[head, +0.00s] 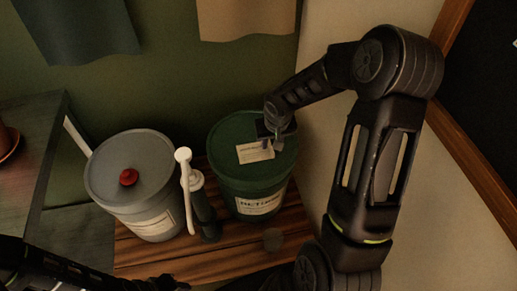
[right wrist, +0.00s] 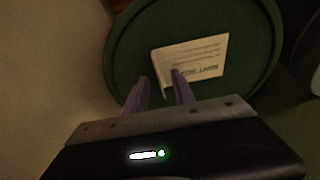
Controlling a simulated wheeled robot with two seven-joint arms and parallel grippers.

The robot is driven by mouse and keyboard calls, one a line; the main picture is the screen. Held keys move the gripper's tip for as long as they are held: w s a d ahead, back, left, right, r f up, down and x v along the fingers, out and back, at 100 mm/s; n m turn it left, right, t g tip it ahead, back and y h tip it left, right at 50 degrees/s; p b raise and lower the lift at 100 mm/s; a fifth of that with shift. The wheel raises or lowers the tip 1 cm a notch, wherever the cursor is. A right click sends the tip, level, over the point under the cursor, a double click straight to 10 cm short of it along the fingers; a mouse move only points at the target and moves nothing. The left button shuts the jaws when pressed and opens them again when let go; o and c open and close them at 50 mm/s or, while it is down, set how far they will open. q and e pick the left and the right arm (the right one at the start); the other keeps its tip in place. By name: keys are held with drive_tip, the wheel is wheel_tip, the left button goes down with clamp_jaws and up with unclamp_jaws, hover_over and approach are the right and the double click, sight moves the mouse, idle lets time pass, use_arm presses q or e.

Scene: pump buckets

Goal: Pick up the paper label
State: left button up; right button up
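The paper label (head: 254,152) is a cream sheet with print, lying on the lid of the green bucket (head: 228,140). In the right wrist view the label (right wrist: 200,62) shows its printed face, and its left edge looks bent. My right gripper (head: 271,144) is over the lid at the label's edge. In the right wrist view its two fingers (right wrist: 161,84) stand apart with a gap between them. One fingertip overlaps the label and the other is just beside its left edge. I cannot tell whether they touch it. My left arm shows at the bottom left; its fingers are not clear.
A grey bucket (head: 115,168) with a red knob (head: 128,177) stands at the left. A pump with a white handle (head: 186,170) stands between the buckets. All stand on a wooden plank surface (head: 150,258). A wall rises close on the right.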

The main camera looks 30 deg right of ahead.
drive_tip(key=shift+f, duration=0.1)
drive_tip(key=shift+c, duration=0.4)
clamp_jaws()
idle(0.4)
